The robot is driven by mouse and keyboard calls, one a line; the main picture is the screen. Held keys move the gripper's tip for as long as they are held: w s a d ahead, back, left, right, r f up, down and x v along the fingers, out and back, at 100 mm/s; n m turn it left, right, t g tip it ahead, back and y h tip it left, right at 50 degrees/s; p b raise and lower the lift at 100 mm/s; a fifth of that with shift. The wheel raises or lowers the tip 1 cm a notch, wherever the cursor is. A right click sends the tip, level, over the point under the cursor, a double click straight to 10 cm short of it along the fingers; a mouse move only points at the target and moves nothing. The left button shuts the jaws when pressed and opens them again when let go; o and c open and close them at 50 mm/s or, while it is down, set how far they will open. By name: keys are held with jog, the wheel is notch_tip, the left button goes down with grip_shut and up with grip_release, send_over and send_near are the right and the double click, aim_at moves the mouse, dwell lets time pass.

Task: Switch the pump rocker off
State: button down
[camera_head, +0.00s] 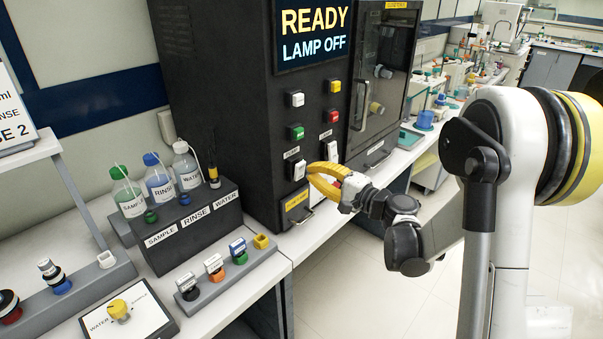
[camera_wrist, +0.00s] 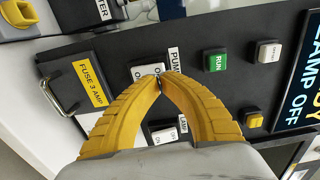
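The pump rocker (camera_head: 298,171) is a white switch in a dark frame, low on the left of the black cabinet's front. In the wrist view the pump rocker (camera_wrist: 144,72) lies beside its white PUMP label (camera_wrist: 173,62), partly hidden by a fingertip. My gripper (camera_head: 312,174) has yellow fingers whose tips come together at the rocker's edge; they also show in the wrist view (camera_wrist: 160,82). Nothing shows between the tips. I cannot tell whether they touch the rocker, or which side of it is pressed.
The lamp rocker (camera_wrist: 165,135) is close by, beside one finger. The green RUN button (camera_wrist: 215,62), a white button (camera_wrist: 267,52) and a yellow button (camera_wrist: 253,118) share the panel. A fuse drawer (camera_wrist: 90,84) with a metal handle is on the other side. Bottles (camera_head: 158,183) stand left.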

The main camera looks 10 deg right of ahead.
jog(key=shift+x, duration=1.6)
dwell(0.6)
jog(key=b, duration=0.1)
send_near(302, 166)
jog(key=shift+x, duration=1.05)
jog(key=s+a+n+g+h, duration=0.4)
jog(key=s+a+n+g, duration=0.25)
jog(key=s, duration=0.65)
jog(key=s+d+f+n+h, duration=0.1)
jog(key=s+d+n+h, duration=0.1)
jog(key=s, duration=0.6)
jog(key=s+d+f+n+h, duration=0.2)
jog(key=s+d+h, duration=0.2)
jog(key=s, duration=0.4)
jog(key=shift+g+h, duration=0.3)
jog(key=shift+g, duration=0.15)
